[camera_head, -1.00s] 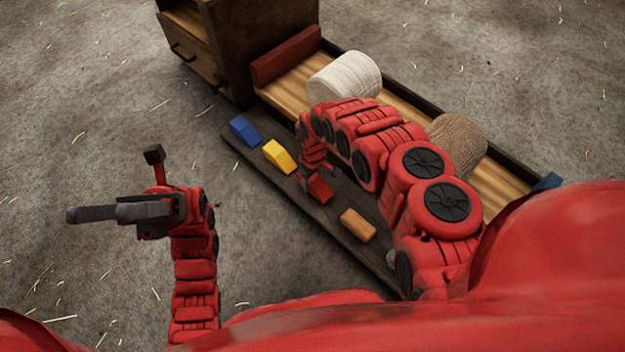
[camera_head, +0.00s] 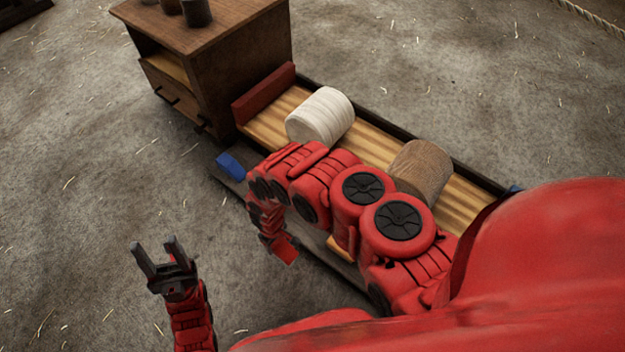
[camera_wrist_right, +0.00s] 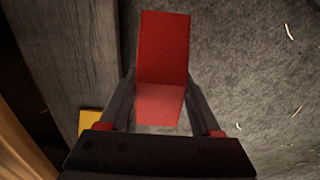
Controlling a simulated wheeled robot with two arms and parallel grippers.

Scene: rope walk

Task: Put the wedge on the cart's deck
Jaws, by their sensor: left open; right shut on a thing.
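A red wedge (camera_head: 287,252) is in my right gripper (camera_head: 277,242), over the near side of the dark plank. In the right wrist view the red wedge (camera_wrist_right: 162,50) sits between both fingers of the right gripper (camera_wrist_right: 160,98), over grey floor beside the plank. The cart's deck (camera_head: 372,150) looks to be the long striped wooden bed behind my right arm. It carries a white roll (camera_head: 320,116) and a brown roll (camera_head: 421,170), with bare wood between them. My left gripper (camera_head: 153,245) is open and empty over the floor at the left.
The dark plank (camera_wrist_right: 65,55) runs along the deck's near side. A blue block (camera_head: 230,164) lies on its far end; a yellow block (camera_wrist_right: 90,122) shows in the wrist view. A red board (camera_head: 264,93) closes the deck's far end, beside a wooden cabinet (camera_head: 243,58).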

